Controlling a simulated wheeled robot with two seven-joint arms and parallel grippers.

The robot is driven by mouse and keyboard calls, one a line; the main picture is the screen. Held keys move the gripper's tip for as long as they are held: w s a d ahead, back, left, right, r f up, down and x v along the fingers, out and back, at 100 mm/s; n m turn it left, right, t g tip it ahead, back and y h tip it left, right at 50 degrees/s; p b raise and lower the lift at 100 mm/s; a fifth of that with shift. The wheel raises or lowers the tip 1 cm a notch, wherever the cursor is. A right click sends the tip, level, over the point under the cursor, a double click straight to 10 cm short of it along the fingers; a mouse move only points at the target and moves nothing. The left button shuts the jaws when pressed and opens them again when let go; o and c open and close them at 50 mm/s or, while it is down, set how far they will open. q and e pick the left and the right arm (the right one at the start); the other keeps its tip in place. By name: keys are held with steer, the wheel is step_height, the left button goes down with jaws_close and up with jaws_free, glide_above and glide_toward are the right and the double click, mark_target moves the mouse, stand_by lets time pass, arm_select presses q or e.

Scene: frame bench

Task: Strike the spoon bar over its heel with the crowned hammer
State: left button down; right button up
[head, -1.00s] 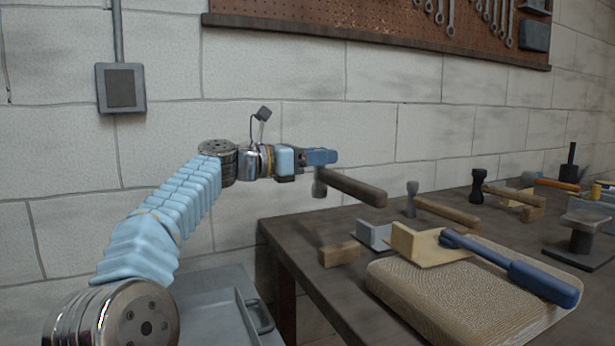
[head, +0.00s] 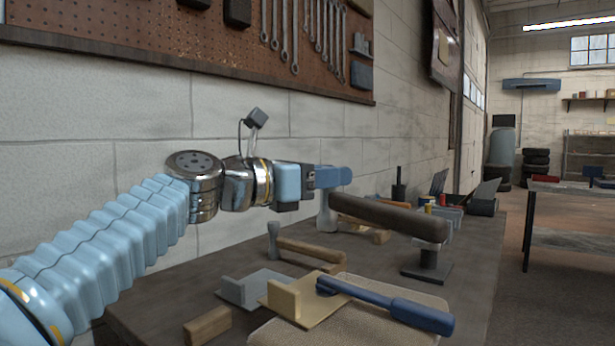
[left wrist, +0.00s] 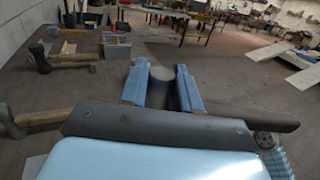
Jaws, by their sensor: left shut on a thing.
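My left gripper (head: 335,182) is shut on the crowned hammer, close to its head, and holds it in the air above the bench. The hammer's grey head (head: 326,212) hangs below the fingers, and its dark brown handle (head: 395,216) points right. My right gripper is not in view.
A tan pad (head: 345,330) lies under the plate. A second hammer (head: 312,249), a grey bent plate (head: 240,292) and a wooden block (head: 208,325) lie on the bench (head: 165,295). A dark stand (head: 427,268) is farther back. The wall bounds the bench behind.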

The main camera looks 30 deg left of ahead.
mark_target(322, 202)
arm_select(q)
steer(key=shift+d, duration=0.15)
step_height(322, 202, down, 4)
steer(key=b, duration=0.3)
stand_by(0.3)
stand_by(0.6)
